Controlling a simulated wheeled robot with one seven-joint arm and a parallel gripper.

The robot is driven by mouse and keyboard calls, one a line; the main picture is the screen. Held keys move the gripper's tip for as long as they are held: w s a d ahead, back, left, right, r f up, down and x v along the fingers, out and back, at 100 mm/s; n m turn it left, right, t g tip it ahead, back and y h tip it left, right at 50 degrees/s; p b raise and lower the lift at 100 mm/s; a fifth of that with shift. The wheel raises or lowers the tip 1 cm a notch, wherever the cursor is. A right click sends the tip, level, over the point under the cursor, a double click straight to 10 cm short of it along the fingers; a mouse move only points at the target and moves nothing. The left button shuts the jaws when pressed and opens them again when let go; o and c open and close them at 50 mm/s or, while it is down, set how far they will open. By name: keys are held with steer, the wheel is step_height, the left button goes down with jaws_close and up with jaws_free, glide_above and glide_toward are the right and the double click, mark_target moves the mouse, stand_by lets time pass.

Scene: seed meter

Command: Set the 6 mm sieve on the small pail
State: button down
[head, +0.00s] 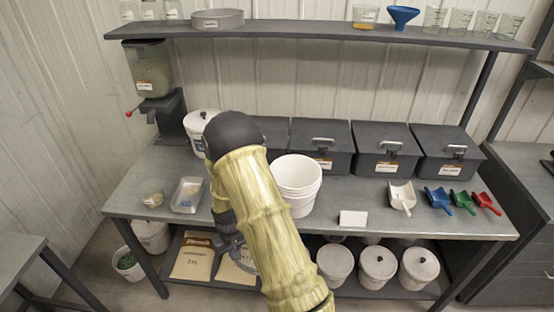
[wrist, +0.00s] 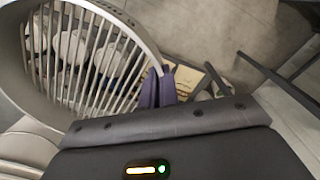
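My gripper (wrist: 165,88) has its purple fingers closed on the rim of a wide grey sieve (wrist: 150,38) with long slots, in the wrist view. The sieve's size label is not visible. In the head view my arm hides most of the gripper and the held sieve. A white open pail (head: 297,172), seemingly a nested stack, stands on the bench just right of my arm. I cannot tell which pail is the small one.
Another round metal sieve or pan (head: 218,19) sits on the upper shelf. Dark lidded bins (head: 323,146) line the bench's back. Scoops (head: 438,200) and a small white card (head: 352,218) lie at right. A metal tray (head: 187,195) is at left. Lidded pails (head: 378,266) stand below.

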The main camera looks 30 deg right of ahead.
step_height(320, 180, down, 11)
steer(key=b, duration=0.6)
steer(key=shift+s+a+r, duration=0.15)
steer(key=shift+s+a, duration=0.05)
steer(key=shift+a, duration=0.15)
steer(key=shift+a, duration=0.1)
